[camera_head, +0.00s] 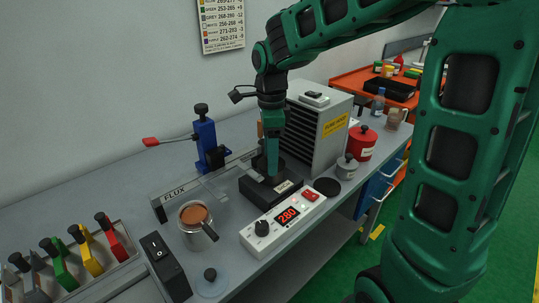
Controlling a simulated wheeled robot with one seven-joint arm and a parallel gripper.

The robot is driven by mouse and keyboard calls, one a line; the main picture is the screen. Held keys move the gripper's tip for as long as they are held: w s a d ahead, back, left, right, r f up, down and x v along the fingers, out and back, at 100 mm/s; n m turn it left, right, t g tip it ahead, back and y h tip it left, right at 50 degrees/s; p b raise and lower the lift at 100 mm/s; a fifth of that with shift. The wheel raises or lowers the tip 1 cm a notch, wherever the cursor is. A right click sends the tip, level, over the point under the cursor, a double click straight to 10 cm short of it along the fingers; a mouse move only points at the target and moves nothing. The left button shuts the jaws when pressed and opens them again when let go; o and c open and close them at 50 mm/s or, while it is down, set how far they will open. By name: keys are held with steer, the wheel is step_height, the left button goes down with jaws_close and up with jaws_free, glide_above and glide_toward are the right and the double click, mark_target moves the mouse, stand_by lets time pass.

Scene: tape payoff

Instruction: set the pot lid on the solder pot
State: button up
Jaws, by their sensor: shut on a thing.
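The solder pot (257,195) is a low black box with a small light label, in the middle of the bench behind a white control unit reading 280. My gripper (271,176) points straight down over the top of the pot and is shut. A dark round piece, which I take for the pot lid (287,168), shows at its fingertips, low over the pot. The green gripper body hides much of it. I cannot tell whether the lid touches the pot.
The control unit (284,221) stands in front, with a black disc (327,187) to its right. A metal cup (196,217), a clear lid with black knob (210,281) and a blue clamp stand (206,145) are left. A grey fume unit (318,130) stands close behind.

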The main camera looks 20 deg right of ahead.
steer(key=shift+f, duration=0.25)
stand_by(0.3)
steer(key=o, duration=1.6)
steer(key=shift+o, duration=0.2)
steer(key=shift+r, duration=3.5)
steer(key=shift+d, duration=0.1)
steer(key=s+d+f+n, duration=0.4)
steer(key=s+d+n, duration=0.3)
steer(key=s, duration=0.6)
steer(key=s+d+f+n, duration=0.3)
steer(key=s+d+n, duration=0.5)
steer(key=s, duration=0.5)
steer(key=shift+s+d+f, duration=0.15)
steer(key=shift+d+f, duration=0.25)
